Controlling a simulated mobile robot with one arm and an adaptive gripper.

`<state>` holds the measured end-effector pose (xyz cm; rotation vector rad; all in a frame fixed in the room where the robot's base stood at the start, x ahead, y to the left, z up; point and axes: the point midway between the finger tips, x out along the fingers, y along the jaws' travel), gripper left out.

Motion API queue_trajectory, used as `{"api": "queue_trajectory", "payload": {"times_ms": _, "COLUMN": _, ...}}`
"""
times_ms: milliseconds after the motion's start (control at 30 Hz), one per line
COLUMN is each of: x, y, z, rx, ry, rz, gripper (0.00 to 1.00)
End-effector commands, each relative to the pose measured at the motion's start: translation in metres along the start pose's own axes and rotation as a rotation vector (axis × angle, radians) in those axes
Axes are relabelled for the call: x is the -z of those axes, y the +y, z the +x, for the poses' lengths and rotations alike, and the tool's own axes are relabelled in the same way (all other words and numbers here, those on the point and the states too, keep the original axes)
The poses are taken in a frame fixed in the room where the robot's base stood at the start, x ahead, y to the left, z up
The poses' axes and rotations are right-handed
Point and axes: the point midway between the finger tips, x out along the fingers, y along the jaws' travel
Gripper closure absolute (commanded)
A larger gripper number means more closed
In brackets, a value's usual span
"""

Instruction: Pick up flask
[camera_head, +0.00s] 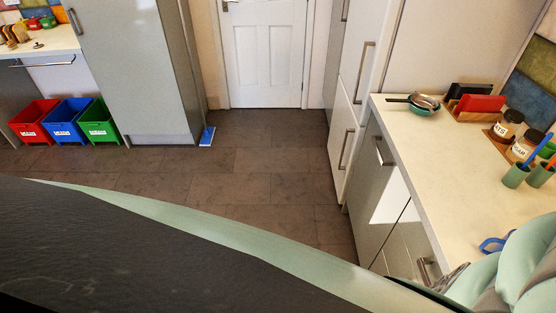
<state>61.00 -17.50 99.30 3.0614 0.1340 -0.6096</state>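I cannot make out a flask in the head view. My gripper is not in view. Only pale green and grey parts of my own arm show at the lower right, over the near end of the right counter (450,170). They hide part of the counter there.
A blue item (493,243) lies nearer. Red (35,122), blue (68,122) and green (98,122) bins stand left. The middle floor is clear.

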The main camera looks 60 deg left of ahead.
Motion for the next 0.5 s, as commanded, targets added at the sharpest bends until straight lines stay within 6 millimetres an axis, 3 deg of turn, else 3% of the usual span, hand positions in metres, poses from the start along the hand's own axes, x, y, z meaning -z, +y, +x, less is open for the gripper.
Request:
{"api": "queue_trajectory", "payload": {"times_ms": 67, "x": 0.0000, "y": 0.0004, "z": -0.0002, "rx": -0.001, "ry": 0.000, "rz": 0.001, "gripper": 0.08}}
{"api": "queue_trajectory", "payload": {"times_ms": 500, "x": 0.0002, "y": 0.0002, "z": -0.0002, "rx": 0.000, "ry": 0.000, "rz": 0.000, "gripper": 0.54}}
